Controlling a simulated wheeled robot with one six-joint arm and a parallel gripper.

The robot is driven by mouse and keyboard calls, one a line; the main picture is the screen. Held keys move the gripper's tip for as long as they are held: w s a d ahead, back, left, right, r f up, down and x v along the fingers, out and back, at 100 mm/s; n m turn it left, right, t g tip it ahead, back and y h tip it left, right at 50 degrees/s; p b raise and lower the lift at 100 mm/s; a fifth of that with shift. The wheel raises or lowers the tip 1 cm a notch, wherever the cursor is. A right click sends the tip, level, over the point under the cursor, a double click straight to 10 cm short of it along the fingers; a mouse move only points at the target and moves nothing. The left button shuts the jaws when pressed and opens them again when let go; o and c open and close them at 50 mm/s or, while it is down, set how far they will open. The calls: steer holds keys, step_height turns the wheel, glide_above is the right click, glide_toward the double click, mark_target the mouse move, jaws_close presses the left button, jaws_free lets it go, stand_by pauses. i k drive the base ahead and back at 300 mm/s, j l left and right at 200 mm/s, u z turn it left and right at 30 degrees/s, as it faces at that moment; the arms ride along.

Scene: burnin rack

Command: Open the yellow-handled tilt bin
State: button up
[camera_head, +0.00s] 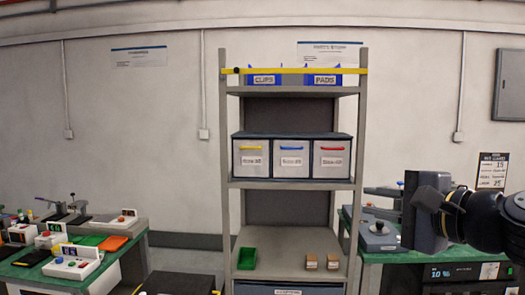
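The yellow-handled tilt bin (251,160) is the leftmost of three pale bins in a dark housing on the rack's middle shelf. Its yellow handle (250,148) runs along the upper front, with a white label below. Its front looks upright and closed. My gripper (366,200) is at the right, beyond the rack's right post, lower than the bins and well apart from the yellow handle. Its two fingers point left with a gap between them, and I see nothing held.
Blue-handled (291,160) and red-handled (331,160) bins stand beside it. A yellow bar (290,71) crosses the top shelf before blue bins. A green tray (247,258) and small brown boxes (311,262) sit below. Green benches flank the rack (362,130).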

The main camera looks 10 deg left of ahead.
mark_target(247, 163)
steer(key=i+j+u, duration=0.1)
steer(key=i+j, duration=0.15)
steer(key=i, duration=0.25)
steer(key=i+j+u, duration=0.1)
steer(key=i, duration=0.4)
steer(key=i+j+u, duration=0.1)
steer(key=i+j, duration=0.2)
steer(key=i, duration=0.25)
steer(key=i+j, duration=0.1)
steer(key=i, duration=0.4)
steer(key=j+u, duration=0.05)
